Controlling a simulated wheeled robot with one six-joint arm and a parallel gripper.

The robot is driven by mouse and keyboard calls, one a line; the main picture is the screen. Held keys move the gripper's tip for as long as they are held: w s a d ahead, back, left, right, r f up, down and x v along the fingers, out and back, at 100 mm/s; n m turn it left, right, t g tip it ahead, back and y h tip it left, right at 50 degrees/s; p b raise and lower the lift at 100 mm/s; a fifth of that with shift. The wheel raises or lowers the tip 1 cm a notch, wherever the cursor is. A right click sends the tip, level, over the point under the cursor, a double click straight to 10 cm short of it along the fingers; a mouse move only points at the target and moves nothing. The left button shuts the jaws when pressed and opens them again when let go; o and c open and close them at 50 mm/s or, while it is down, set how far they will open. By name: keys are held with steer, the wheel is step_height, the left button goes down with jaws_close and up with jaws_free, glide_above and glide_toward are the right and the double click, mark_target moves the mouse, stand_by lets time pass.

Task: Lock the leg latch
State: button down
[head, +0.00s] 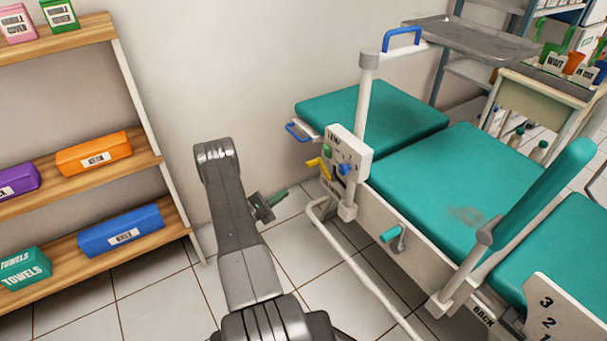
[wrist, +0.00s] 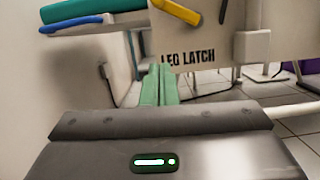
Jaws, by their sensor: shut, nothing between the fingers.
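A white panel (head: 351,150) is fixed on the side of the teal chair, with a yellow lever (head: 319,166) sticking out to its left and green and blue knobs on its face. In the wrist view the panel (wrist: 225,45) reads "LEG LATCH", and the yellow lever (wrist: 177,10) crosses its top left, partly cut off by the frame edge. My gripper (head: 281,194) is below and left of the lever, apart from it. Its green fingers (wrist: 158,85) are together and empty, pointing toward the panel's lower left. The latch mechanism behind the panel is hidden.
A blue handle (head: 297,132) sticks out beside the leg cushion (head: 370,112). A teal crank handle (head: 390,235) and a white floor rail (head: 350,262) are on the chair's near side. A wooden shelf (head: 90,150) stands left. Bare floor lies between the shelf and chair.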

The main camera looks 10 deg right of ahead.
mark_target(308, 167)
steer(key=w+d+r+b, duration=0.2)
steer(key=d+r, duration=0.4)
steer(key=d, duration=0.3)
steer(key=shift+w+r, duration=0.2)
steer(key=shift+w, duration=0.25)
steer(key=shift+d, duration=0.1)
steer(key=shift+r+m+g+b, duration=0.4)
steer(key=shift+m+b, duration=0.25)
steer(key=shift+m, duration=0.25)
steer(key=m, duration=0.1)
steer(key=r+m+b, duration=0.1)
steer(key=m+g, duration=0.1)
steer(key=m, duration=0.1)
steer(key=shift+s+d+r, duration=0.15)
steer(key=shift+s+r, duration=0.2)
steer(key=shift+r, duration=0.05)
steer(key=shift+s+d+r, duration=0.3)
steer(key=shift+s+r, duration=0.45)
steer(key=shift+s+d+r, duration=0.25)
steer(key=shift+s+r, duration=0.5)
